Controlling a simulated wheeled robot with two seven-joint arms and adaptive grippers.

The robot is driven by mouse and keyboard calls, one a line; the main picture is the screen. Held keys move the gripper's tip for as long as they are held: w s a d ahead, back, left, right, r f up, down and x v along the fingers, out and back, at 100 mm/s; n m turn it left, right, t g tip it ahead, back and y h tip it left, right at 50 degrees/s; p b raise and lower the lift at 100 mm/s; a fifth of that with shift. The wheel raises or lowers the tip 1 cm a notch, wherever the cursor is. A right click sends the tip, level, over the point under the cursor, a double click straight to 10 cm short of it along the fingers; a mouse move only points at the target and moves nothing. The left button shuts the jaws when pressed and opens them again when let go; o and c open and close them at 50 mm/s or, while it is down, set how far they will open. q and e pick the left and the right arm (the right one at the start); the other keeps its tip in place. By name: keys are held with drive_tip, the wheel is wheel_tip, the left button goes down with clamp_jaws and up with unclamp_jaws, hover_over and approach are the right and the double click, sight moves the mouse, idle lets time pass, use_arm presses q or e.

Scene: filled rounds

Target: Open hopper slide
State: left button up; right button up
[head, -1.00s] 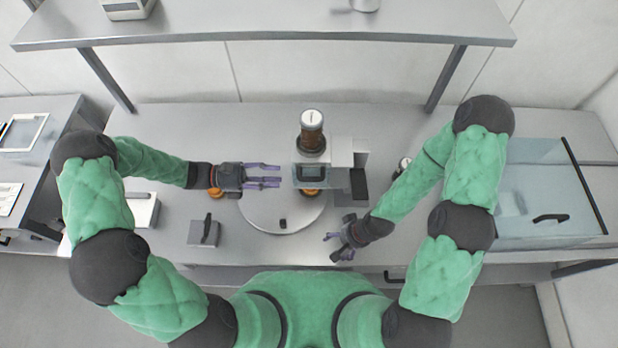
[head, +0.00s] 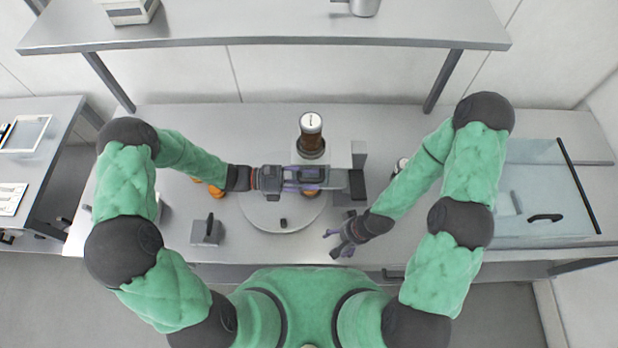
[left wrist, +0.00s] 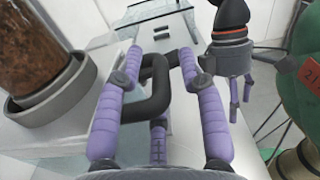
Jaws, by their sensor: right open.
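The hopper (head: 311,135), a clear upright cylinder with brown filling and a white cap, stands at the back of the machine. In the left wrist view its lower part (left wrist: 35,45) sits in a grey collar at the left. My left gripper (head: 325,180) is over the machine, under the hopper's front side in the picture, hiding part of it. In the left wrist view its purple fingers (left wrist: 160,62) are spread on either side of a dark looped handle (left wrist: 157,95); I cannot tell whether they touch it. My right gripper (head: 338,237) is open and empty at the table's front.
A round grey turntable (head: 260,212) lies below the machine. Orange rounds (head: 213,190) sit left of it. A small grey block with a black lever (head: 207,230) stands front left. A glass-topped case (head: 545,190) is at the right, and a shelf (head: 270,33) spans the back.

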use_arm(q)
clamp_jaws()
drive_tip(key=s, duration=0.5)
drive_tip(key=shift+s+p, duration=0.1)
drive_tip(key=shift+p, duration=0.3)
unclamp_jaws()
